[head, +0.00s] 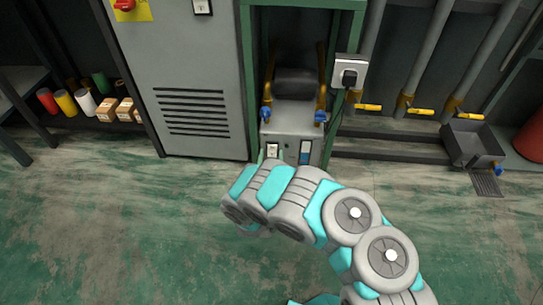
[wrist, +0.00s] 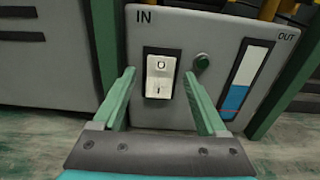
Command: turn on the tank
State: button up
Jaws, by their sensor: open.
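The grey tank (head: 292,118) stands low in a green frame, with blue valve handles on its top left and right. In the wrist view its front panel (wrist: 185,28) is marked IN at left and OUT at right. A white rocker switch (wrist: 159,77) in a black surround shows O above and I below; I cannot tell which side is pressed. Beside it are a dark green round lamp or button (wrist: 202,61) and a gauge (wrist: 245,75) with blue in its lower part. My gripper (wrist: 158,72) is open and empty, its green fingers on either side of the switch.
A grey cabinet (head: 190,60) stands left of the tank. A box with a black knob (head: 349,77) is at upper right. Pipes with yellow handles (head: 420,111) and a dark basin (head: 472,142) lie further right. The green floor (head: 120,220) in front is clear.

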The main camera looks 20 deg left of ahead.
jog(key=shift+w, duration=0.4)
jog(key=shift+c, duration=0.3)
grip_shut()
